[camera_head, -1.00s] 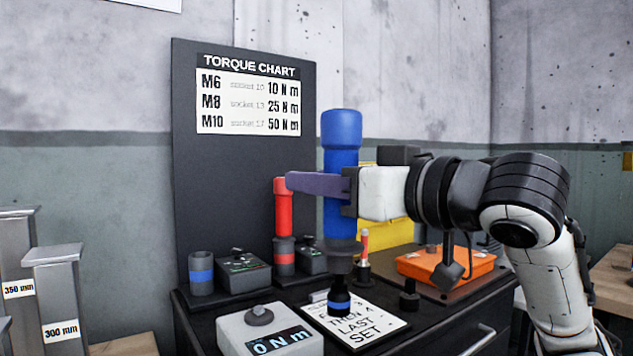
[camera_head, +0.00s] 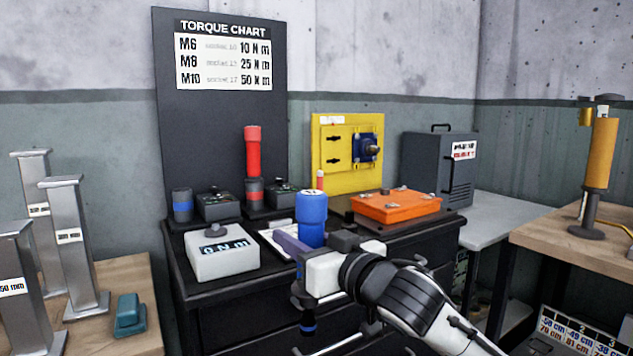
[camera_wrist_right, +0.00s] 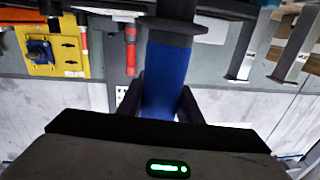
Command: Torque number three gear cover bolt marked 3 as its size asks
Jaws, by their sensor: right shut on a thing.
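My right gripper (camera_head: 309,246) is shut around the blue tool (camera_head: 312,210), which also shows in the right wrist view (camera_wrist_right: 166,75). The tool is roughly upright at the bench's front side, its dark lower end with a blue band in front of the drawers. The orange cover (camera_head: 397,206) lies on the bench to the right, with several small bolts on top; their numbers are too small to read. The torque chart (camera_head: 223,60) lists M6 10 N m, M8 25 N m and M10 50 N m. My left gripper is not in view.
A grey box with a display reading 0 N m (camera_head: 222,262) stands at the bench's left front. A yellow panel (camera_head: 340,180) and grey cabinet (camera_head: 437,165) stand behind the cover.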

